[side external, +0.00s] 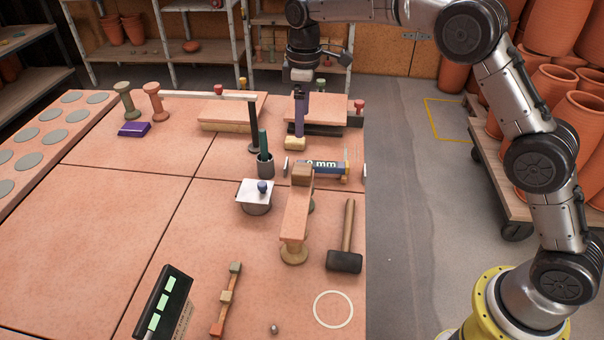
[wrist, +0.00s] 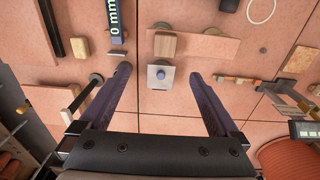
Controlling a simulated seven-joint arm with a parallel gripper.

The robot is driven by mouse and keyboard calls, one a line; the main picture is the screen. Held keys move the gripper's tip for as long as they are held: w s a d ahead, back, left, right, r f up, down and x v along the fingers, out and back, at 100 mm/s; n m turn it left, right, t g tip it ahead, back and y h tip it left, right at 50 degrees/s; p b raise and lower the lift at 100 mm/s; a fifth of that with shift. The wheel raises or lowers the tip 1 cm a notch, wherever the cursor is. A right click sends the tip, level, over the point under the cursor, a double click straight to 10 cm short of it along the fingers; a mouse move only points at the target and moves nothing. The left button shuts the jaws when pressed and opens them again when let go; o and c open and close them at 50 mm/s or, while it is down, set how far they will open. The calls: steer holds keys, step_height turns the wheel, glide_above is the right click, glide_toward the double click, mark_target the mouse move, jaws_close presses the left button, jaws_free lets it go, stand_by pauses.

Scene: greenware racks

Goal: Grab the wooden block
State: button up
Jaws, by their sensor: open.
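The wooden block (side external: 302,173) is small and brown. It sits on the far end of a raised terracotta plank (side external: 296,213), which rests on spool-like supports. In the wrist view the block (wrist: 165,45) lies on the left part of the plank (wrist: 210,46), ahead of the fingertips. My gripper (side external: 298,132) is above the table, farther back than the block in the side view. Its two purple fingers are spread and empty in the wrist view (wrist: 159,74). A pale piece shows by the fingertip in the side view; I cannot tell whether it belongs to the gripper.
A lidded pot with a blue knob (side external: 256,196) stands left of the plank. A mallet (side external: 344,261) lies right of it. A dark cup (side external: 265,164) stands behind the pot.

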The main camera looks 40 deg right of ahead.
mark_target(302, 168)
steer(key=f, duration=1.5)
steer(key=shift+s+a+f, duration=0.2)
steer(key=shift+s+a, duration=0.05)
steer(key=shift+a, duration=0.05)
jaws_close()
steer(key=shift+r, duration=0.1)
